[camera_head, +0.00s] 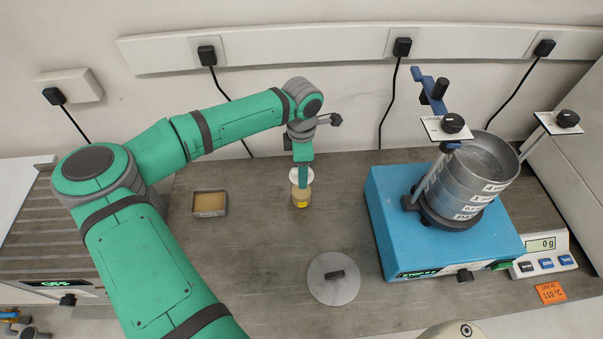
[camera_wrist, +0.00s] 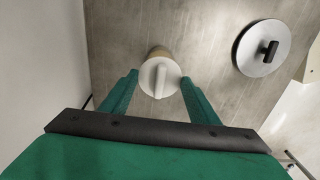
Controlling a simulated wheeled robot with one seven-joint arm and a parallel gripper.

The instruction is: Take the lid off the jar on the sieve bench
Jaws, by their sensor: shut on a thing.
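The jar (camera_head: 301,198) is small, with tan contents and a yellow label, and stands upright on the bench (camera_head: 250,260). Its pale round lid (camera_head: 294,174) has a raised ridge across the top, seen in the wrist view (camera_wrist: 160,76). My gripper (camera_head: 302,180) points down over the jar and is shut on the lid, with one green finger on each side in the wrist view (camera_wrist: 159,82). The jar body (camera_wrist: 159,51) shows just past the lid there. I cannot tell whether the lid sits on the rim or slightly above it.
A grey round cover with a black handle (camera_head: 334,288) lies right of the jar, nearer the front. A small open box (camera_head: 209,204) is to the left. A blue sieve shaker (camera_head: 390,225) with stacked sieves and a scale (camera_head: 543,252) stand right. Bench around the jar is clear.

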